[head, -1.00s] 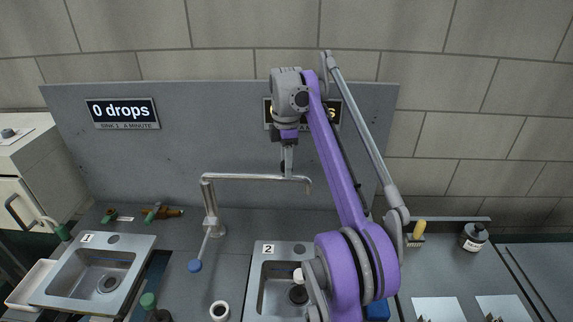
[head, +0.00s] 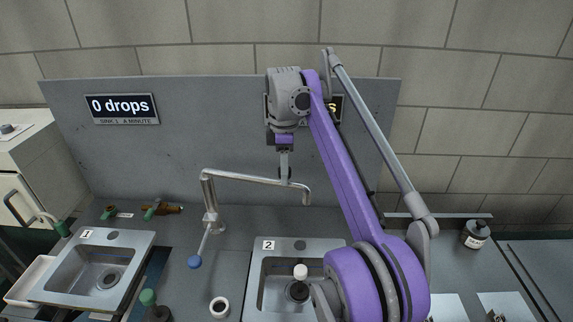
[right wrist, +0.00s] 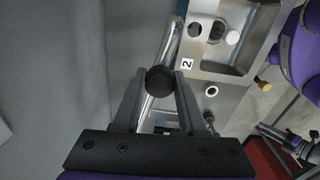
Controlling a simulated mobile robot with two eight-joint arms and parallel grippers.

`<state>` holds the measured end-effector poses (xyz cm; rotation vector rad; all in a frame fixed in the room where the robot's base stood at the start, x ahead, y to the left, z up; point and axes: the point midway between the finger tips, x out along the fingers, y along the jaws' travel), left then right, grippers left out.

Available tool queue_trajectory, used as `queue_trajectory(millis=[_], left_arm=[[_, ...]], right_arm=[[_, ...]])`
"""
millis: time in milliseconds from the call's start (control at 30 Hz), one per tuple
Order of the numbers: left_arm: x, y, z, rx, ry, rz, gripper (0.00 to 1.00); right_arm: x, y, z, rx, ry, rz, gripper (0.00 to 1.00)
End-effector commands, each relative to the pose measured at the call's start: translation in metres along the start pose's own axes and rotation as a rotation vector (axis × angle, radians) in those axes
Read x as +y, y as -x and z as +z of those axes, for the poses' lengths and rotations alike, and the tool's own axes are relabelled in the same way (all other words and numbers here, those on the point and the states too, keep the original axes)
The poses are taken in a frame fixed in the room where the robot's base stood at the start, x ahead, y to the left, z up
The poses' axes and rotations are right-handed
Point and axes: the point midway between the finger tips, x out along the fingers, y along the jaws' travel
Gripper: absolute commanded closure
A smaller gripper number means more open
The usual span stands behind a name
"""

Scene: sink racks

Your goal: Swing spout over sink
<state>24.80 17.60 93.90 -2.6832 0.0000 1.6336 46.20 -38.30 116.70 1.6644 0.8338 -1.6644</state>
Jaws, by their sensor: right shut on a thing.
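The spout (head: 245,179) is a thin metal tube running right from an upright post on the counter, its far end bent down. It also shows in the right wrist view (right wrist: 172,42). My right gripper (head: 284,178) comes down from above and is shut on the spout near its bent end. In the right wrist view my fingers (right wrist: 161,90) stand on both sides of a dark round piece at the spout. The sink (head: 258,285) marked 2 lies in front, its basin partly hidden by my right arm. The spout's tip appears behind that basin. My left gripper is not in view.
A lever with a blue ball (head: 195,262) stands at the post's base. A second sink (head: 135,252), marked 1, is at left. A white ring (head: 220,308) and a green-topped item (head: 148,298) are in front. A grey panel (head: 180,160) stands behind.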

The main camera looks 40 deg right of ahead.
Motion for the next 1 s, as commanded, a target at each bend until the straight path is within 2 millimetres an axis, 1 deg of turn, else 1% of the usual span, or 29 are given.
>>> queue_trajectory(millis=[33, 200, 400, 500, 733, 1000], left_arm=[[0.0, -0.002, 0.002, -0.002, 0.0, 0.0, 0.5], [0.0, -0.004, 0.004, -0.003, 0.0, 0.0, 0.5], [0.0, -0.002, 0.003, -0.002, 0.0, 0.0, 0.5], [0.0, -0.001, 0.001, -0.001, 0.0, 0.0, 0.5], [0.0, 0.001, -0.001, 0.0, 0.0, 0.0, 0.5], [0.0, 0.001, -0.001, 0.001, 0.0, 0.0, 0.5]], right_arm=[[-0.011, -0.001, -0.003, -0.001, -0.035, -0.001, 1.0], [-0.042, 0.0, -0.015, 0.0, -0.179, -0.001, 1.0], [-0.073, 0.001, -0.034, 0.0, -0.335, -0.001, 1.0], [-0.085, 0.001, -0.043, 0.0, -0.401, -0.001, 1.0], [-0.102, 0.001, -0.058, -0.001, -0.51, -0.001, 1.0], [-0.109, 0.001, -0.066, -0.001, -0.561, 0.0, 1.0]])
